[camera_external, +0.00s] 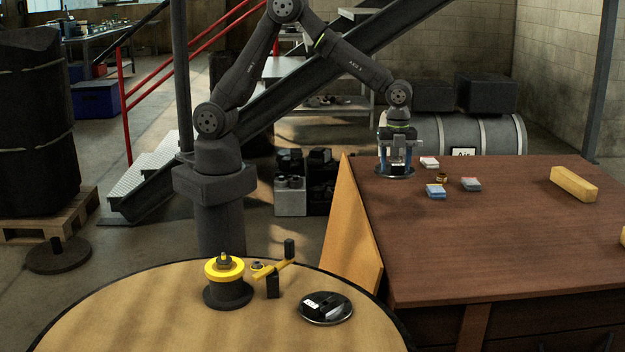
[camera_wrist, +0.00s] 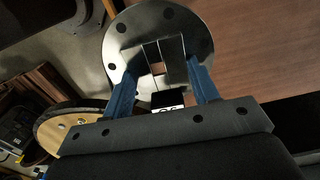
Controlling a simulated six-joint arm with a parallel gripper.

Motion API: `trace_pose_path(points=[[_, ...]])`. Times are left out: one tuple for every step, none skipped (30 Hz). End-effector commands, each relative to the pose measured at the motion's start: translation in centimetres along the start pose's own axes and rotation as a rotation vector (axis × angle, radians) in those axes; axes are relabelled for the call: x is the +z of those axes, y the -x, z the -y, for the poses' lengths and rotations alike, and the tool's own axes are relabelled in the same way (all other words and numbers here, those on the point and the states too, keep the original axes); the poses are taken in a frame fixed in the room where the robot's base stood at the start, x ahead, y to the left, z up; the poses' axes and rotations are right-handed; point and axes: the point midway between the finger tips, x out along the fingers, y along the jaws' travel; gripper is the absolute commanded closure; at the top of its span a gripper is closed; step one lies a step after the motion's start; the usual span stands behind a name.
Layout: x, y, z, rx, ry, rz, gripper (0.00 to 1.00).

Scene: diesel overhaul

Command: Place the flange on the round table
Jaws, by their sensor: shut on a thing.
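The flange (camera_wrist: 184,22) is a round grey metal disc with dark bolt holes and a raised block in its middle. In the wrist view, my gripper (camera_wrist: 160,74) has its two blue fingers shut on that block. In the external view, my gripper (camera_external: 397,160) points down with the flange (camera_external: 396,175) under it, at the far left edge of the brown workbench. I cannot tell whether the disc touches the bench. The round table (camera_external: 120,317) has a tan top and stands in front; part of it also shows at left in the wrist view (camera_wrist: 52,128).
The round table holds a yellow-and-black spool (camera_external: 226,284), a yellow bar piece (camera_external: 275,270) and a dark-topped metal disc (camera_external: 326,308). Its left front is clear. A slanted wooden board (camera_external: 350,235) stands between it and the workbench (camera_external: 480,235). Small boxes (camera_external: 437,191) lie near my gripper.

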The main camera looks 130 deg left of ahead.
Motion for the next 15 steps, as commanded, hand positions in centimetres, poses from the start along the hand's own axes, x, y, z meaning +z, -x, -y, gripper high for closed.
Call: trace_pose_path(points=[[-0.9,-0.1,-0.4,0.002,-0.028,0.000,0.87],[-1.5,-0.1,-0.5,0.002,-0.045,0.000,0.87],[-2.1,-0.1,-0.8,0.002,-0.066,0.000,0.87],[-2.6,-0.1,-1.0,0.002,-0.084,0.000,0.87],[-3.2,-0.1,-1.2,0.002,-0.105,0.000,0.87],[-4.0,-0.1,-1.5,0.002,-0.130,0.000,0.87],[-4.7,-0.1,-1.8,0.002,-0.155,0.000,0.87],[-5.4,-0.1,-2.1,0.002,-0.180,0.000,0.87],[-6.5,-0.1,-2.6,0.002,-0.216,0.000,0.87],[-7.3,-0.1,-3.0,0.002,-0.247,0.000,0.87],[-8.2,-0.1,-3.5,0.002,-0.278,0.000,0.87],[-9.5,-0.1,-4.2,0.002,-0.325,-0.001,0.87],[-10.5,-0.1,-4.8,0.002,-0.362,-0.001,0.87],[-11.5,-0.1,-5.3,0.002,-0.401,-0.001,0.87],[-12.9,-0.1,-6.2,0.002,-0.454,-0.001,0.87]])
